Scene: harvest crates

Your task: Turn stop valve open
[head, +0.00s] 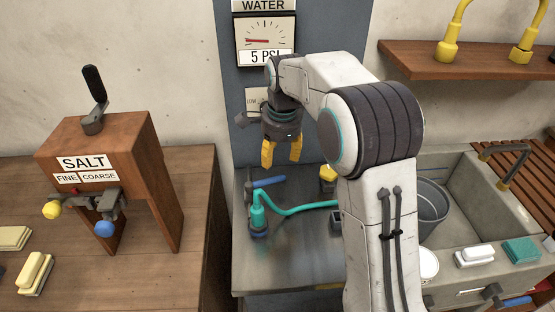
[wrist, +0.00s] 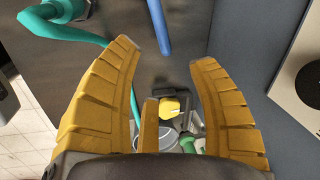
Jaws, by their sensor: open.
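A blue lever handle (head: 269,182) sticks out to the right from a grey upright fitting (head: 249,188) on the metal counter. No label marks it as the stop valve. The handle also shows in the wrist view (wrist: 158,26), at the top beyond the fingertips. A teal hose (head: 300,208) runs from a fitting below it. A yellow knob (head: 327,172) on a dark base stands to its right, seen also in the wrist view (wrist: 170,106). My gripper (head: 281,157) is open and empty, pointing down above the handle and apart from it. The gauge (head: 267,44) reads low.
A wooden salt dispenser (head: 120,150) with levers stands on the left table. A sink (head: 465,180) with a grey bucket (head: 430,205) lies to the right. A wooden shelf (head: 470,62) hangs above it. The metal counter (head: 285,260) has free room in front.

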